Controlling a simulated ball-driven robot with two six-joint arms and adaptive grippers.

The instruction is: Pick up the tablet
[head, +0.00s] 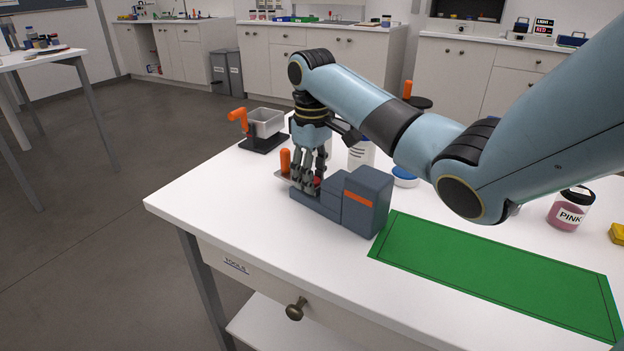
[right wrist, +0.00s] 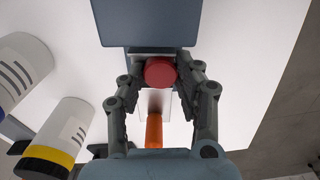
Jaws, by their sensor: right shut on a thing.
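The tablet (right wrist: 160,71) is a small red disc, seen between my two fingers in the right wrist view. In the head view a bit of its red (head: 317,181) shows beside the fingers, at the low end of a blue-grey machine (head: 367,200) with an orange stripe. My right gripper (head: 307,187) points down there and is shut on the tablet; the gripper also shows in the right wrist view (right wrist: 161,77). The fingers hide part of the tablet in the head view. I cannot tell whether the tablet still touches the machine. My left gripper is not in view.
A metal hopper (head: 266,122) is at the back left. White jars (head: 361,152) stand behind my arm. A green mat (head: 490,268) lies clear at the right, near a PINK jar (head: 568,211).

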